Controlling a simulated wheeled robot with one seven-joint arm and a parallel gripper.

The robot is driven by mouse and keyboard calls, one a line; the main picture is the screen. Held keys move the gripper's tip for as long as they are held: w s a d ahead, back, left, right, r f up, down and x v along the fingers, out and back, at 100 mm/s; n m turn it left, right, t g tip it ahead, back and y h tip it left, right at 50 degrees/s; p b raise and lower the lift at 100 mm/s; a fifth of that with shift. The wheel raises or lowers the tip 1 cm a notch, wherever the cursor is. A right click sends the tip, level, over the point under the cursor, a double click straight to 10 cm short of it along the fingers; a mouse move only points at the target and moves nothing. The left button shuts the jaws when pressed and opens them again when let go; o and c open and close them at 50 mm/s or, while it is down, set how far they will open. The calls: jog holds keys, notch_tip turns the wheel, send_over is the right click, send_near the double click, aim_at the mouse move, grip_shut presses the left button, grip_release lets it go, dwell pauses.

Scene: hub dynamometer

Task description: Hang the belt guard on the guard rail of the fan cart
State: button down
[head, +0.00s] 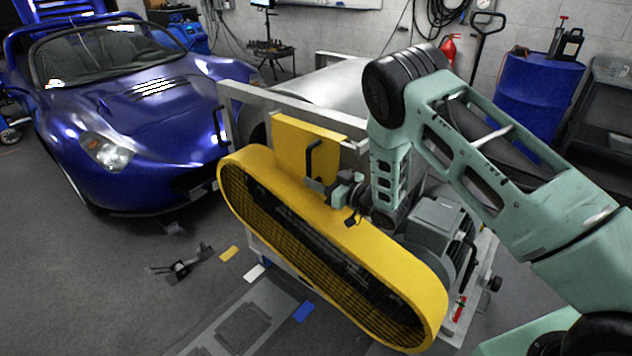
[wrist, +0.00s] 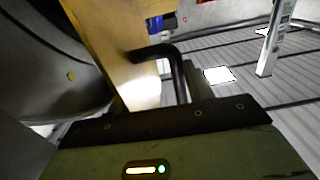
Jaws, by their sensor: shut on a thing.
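The belt guard (head: 262,180) is a long yellow loop-shaped cover with dark mesh, slanting down to the right in front of the fan cart. Its upright yellow plate (head: 296,148) stands close against the pale guard rail (head: 258,97); I cannot tell whether its top edge hooks over the rail. My gripper (head: 326,186) is at the black handle (head: 313,158) on this plate and shut on it. The wrist view shows the handle (wrist: 176,62) and the plate (wrist: 108,48) close up; the fingertips are hidden. The fan cart's grey motor (head: 437,228) is partly behind the guard.
A blue car (head: 130,120) stands at the left. A blue drum (head: 535,95) and a pallet jack handle (head: 486,35) stand at the back right.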

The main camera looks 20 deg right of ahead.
jog(key=shift+w+d+r, duration=0.15)
jog(key=shift+w+d, duration=0.45)
jog(key=shift+d, duration=0.1)
jog(key=shift+f+b, duration=0.65)
jog(key=shift+f, duration=0.05)
jog(key=c, duration=0.5)
grip_release()
jog(key=shift+s+f, duration=0.15)
jog(key=shift+f, duration=0.1)
jog(key=b+v, duration=0.3)
jog(key=v, duration=1.4)
jog(key=shift+d+r, duration=0.15)
jog(key=shift+r, duration=0.05)
